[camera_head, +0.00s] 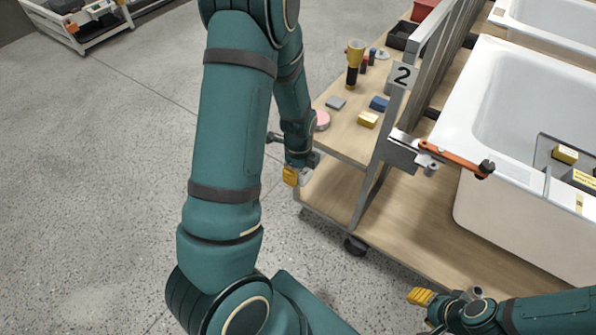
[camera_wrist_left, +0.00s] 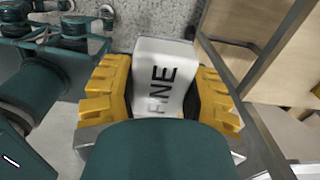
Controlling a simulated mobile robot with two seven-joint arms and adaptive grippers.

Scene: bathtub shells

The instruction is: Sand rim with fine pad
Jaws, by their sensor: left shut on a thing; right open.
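My left gripper (camera_head: 293,175) is beside the front left corner of the wooden cart, away from the tub. In the left wrist view, its yellow fingers (camera_wrist_left: 160,98) are shut on a white pad (camera_wrist_left: 163,65) marked "FINE". In the head view the pad is mostly hidden. The white bathtub shell (camera_head: 468,190) stands on the cart at the right, and its rim (camera_head: 462,105) faces up. My right gripper (camera_head: 422,298) is open at the bottom right, in front of the cart; only part of it shows.
The cart's upper shelf (camera_head: 345,138) carries a yellow block (camera_head: 368,120), a blue block (camera_head: 379,104), a grey block (camera_head: 336,103) and a pink disc (camera_head: 322,120). A metal frame with a "2" sign (camera_head: 402,75) and an orange-handled clamp (camera_head: 450,157) stand between shelf and tub.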

